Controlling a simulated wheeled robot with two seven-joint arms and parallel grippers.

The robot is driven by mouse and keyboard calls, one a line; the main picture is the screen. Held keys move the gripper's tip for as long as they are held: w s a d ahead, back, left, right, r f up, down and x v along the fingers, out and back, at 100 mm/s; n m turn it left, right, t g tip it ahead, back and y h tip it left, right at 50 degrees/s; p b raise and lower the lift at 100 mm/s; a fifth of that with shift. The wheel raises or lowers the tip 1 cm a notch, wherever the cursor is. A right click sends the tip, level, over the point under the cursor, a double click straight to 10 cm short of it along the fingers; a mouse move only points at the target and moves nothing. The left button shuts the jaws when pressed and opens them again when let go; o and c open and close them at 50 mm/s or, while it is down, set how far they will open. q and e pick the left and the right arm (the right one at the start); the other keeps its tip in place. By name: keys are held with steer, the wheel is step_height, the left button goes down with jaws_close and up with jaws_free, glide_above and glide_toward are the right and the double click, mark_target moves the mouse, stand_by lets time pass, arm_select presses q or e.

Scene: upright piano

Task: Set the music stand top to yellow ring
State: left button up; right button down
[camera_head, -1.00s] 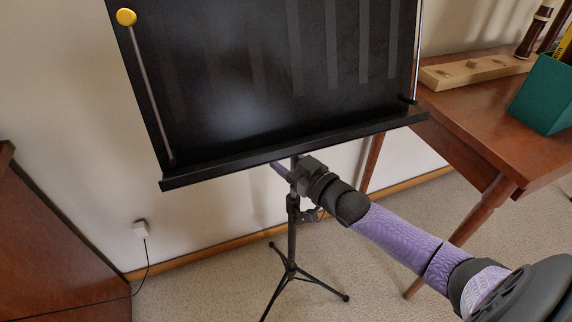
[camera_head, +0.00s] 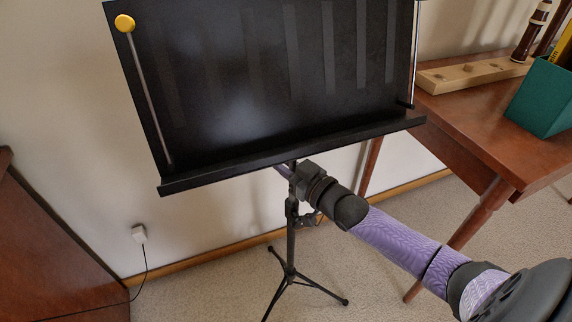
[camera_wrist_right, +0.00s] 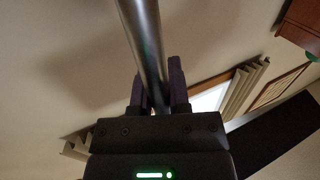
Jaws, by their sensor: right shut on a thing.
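The black music stand top (camera_head: 250,85) is tilted on a thin black tripod post (camera_head: 290,240). A yellow disc (camera_head: 124,23) sits at the upper end of a thin grey rod on its left side. I cannot see a separate yellow ring on the post. My right gripper (camera_head: 286,170) is just below the stand top's lower ledge, at the top of the post. In the right wrist view, a grey metal tube (camera_wrist_right: 143,35) lies between my gripper's purple fingers (camera_wrist_right: 157,85), which are shut on it. My left gripper is out of view.
A wooden table (camera_head: 490,140) stands close on the right, with a wooden block (camera_head: 445,80) and a green box (camera_head: 543,95) on it. Dark wooden furniture (camera_head: 55,250) is at the left. A wall outlet (camera_head: 138,233) with a cord is behind.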

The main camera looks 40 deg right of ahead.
mark_target(298, 103)
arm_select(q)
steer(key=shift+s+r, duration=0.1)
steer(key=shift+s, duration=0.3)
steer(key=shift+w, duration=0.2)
arm_select(e)
step_height(298, 103, up, 15)
steer(key=p, duration=1.4)
steer(key=shift+r, duration=0.1)
steer(key=shift+r+p, duration=0.65)
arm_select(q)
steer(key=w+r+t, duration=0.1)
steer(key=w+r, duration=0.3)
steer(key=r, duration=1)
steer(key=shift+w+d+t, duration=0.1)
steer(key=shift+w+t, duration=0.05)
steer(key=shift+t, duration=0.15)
arm_select(e)
steer(key=c, duration=0.7)
jaws_free()
steer(key=shift+f, duration=0.1)
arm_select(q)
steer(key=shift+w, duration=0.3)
arm_select(e)
steer(key=shift+o, duration=0.6)
steer(key=shift+f, duration=0.1)
